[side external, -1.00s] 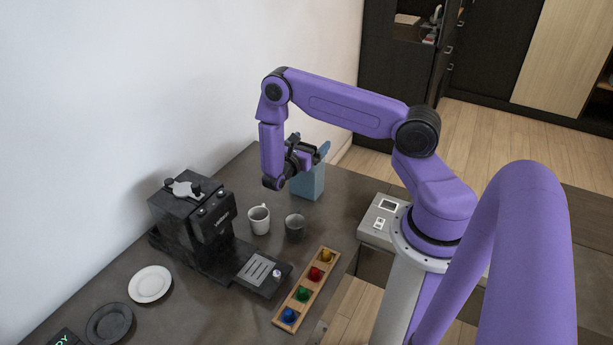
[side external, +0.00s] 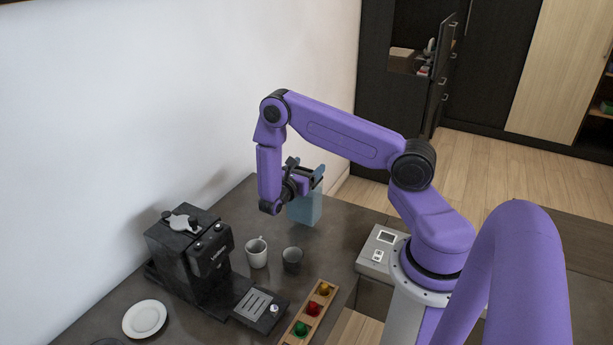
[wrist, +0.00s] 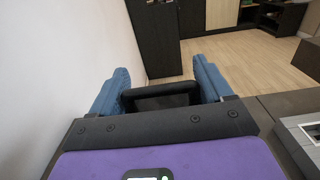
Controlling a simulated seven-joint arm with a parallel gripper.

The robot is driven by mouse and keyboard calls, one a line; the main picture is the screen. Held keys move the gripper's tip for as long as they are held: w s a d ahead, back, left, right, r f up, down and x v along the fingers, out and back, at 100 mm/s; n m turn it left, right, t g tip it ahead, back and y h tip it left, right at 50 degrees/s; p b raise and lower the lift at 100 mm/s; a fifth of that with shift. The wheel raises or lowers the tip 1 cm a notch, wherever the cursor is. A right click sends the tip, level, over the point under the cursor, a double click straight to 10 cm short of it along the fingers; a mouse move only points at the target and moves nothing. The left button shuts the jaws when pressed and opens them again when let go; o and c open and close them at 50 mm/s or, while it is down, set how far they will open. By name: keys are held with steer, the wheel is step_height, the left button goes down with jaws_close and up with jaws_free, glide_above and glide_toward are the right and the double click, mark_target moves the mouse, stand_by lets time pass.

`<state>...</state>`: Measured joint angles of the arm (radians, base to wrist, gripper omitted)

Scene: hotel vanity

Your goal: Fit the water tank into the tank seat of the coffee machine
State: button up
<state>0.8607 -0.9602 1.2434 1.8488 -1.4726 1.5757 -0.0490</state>
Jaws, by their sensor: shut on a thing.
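The water tank (side external: 305,210) is a bluish box below my gripper (side external: 305,182) in the side external view. It hangs upright, behind and to the right of the coffee machine. In the wrist view my gripper (wrist: 160,90) has its blue fingers on either side of a dark-rimmed part (wrist: 160,100), which looks like the tank's top; the gripper is shut on the tank. The black coffee machine (side external: 190,258) stands at the left by the wall, apart from the tank. I cannot make out the tank seat; it may be hidden behind the machine's body.
A wooden tray (side external: 313,312) with coloured capsules lies at the front. A white plate (side external: 145,319) lies left. The wall (side external: 120,120) bounds the counter behind.

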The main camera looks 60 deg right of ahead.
steer(key=s+r, duration=0.1)
steer(key=r, duration=0.1)
steer(key=s+a+r, duration=0.2)
steer(key=r, duration=0.1)
steer(key=shift+s+a+r, duration=0.25)
steer(key=shift+s+r, duration=0.1)
steer(key=s+a+r, duration=0.4)
steer(key=s+a, duration=0.1)
steer(key=s, duration=0.3)
steer(key=w+a+f+n+t+y, duration=0.2)
steer(key=w+a+n+t+y, duration=0.2)
steer(key=w+a+n+t, duration=0.6)
steer(key=s+d+r+m+g+h, duration=0.2)
steer(key=s+d+m+g+h, duration=0.2)
steer(key=s+d+m+g, duration=0.6)
steer(key=shift+r, duration=0.2)
